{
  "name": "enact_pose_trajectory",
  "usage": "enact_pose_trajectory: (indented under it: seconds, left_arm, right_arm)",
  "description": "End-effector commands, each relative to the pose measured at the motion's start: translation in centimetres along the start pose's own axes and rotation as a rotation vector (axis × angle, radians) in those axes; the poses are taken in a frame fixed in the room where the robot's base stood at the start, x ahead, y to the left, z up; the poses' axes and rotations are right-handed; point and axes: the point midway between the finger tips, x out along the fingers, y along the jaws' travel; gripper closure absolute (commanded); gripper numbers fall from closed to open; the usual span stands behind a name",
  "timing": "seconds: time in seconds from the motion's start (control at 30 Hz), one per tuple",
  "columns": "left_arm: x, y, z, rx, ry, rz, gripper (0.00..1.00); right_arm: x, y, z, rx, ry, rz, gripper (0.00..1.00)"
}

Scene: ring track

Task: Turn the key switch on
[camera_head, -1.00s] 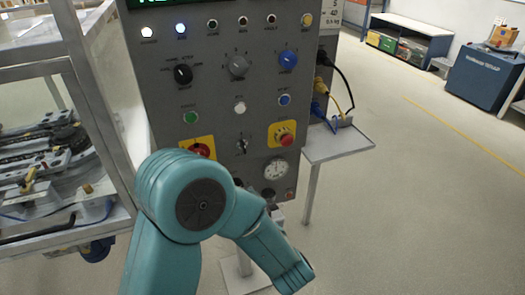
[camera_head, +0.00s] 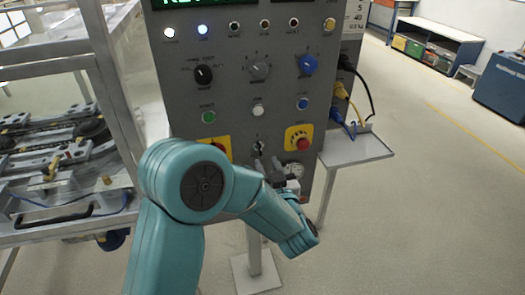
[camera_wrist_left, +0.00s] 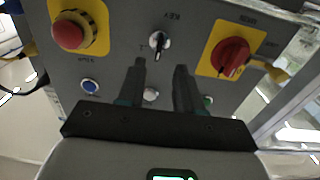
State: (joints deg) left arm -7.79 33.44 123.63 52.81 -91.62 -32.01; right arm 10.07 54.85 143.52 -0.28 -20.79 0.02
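The key switch (camera_head: 258,148) is a small silver round lock with a dark key, low on the grey control panel (camera_head: 232,95). In the left wrist view the key switch (camera_wrist_left: 159,42) sits just beyond my fingertips, roughly centred between them. My left gripper (camera_head: 268,161) is just below and in front of it in the head view. In the left wrist view the gripper (camera_wrist_left: 160,66) has its two dark fingers apart, with nothing held between them. The key does not appear to be touched. My right gripper is not in view.
A red emergency button (camera_head: 303,144) on yellow is right of the key; a red rotary switch (camera_wrist_left: 230,57) on yellow is on its other side. A white button (camera_head: 257,111) is above. A small shelf (camera_head: 357,150) with cables juts out right. A metal-framed workstation (camera_head: 60,70) stands left.

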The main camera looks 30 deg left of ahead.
Motion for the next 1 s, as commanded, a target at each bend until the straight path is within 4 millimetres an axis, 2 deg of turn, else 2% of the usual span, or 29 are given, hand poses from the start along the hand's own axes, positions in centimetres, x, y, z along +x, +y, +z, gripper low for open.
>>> enact_pose_trajectory:
  seconds: [0.1, 0.3, 0.67, 0.7, 0.8, 1.0]
  left_arm:
    - [2.6, 0.0, -0.1, 0.001, -0.001, -0.003, 0.65]
    - [5.2, 0.2, 0.0, 0.001, 0.000, 0.000, 0.65]
    - [5.9, 0.2, 0.1, 0.002, -0.001, 0.002, 0.65]
    - [5.9, 0.2, 0.1, 0.002, -0.001, 0.002, 0.71]
    - [5.9, 0.2, 0.1, 0.002, -0.001, 0.001, 1.00]
    - [5.9, 0.2, 0.1, 0.003, -0.001, 0.001, 1.00]
  right_arm:
    - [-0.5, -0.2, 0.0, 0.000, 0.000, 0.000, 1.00]
    - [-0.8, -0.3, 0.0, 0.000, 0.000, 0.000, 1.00]
    - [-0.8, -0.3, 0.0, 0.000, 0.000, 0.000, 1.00]
    - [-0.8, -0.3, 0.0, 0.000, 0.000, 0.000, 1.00]
    - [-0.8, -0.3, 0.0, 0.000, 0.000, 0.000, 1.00]
    - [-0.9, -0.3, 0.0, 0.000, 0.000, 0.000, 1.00]
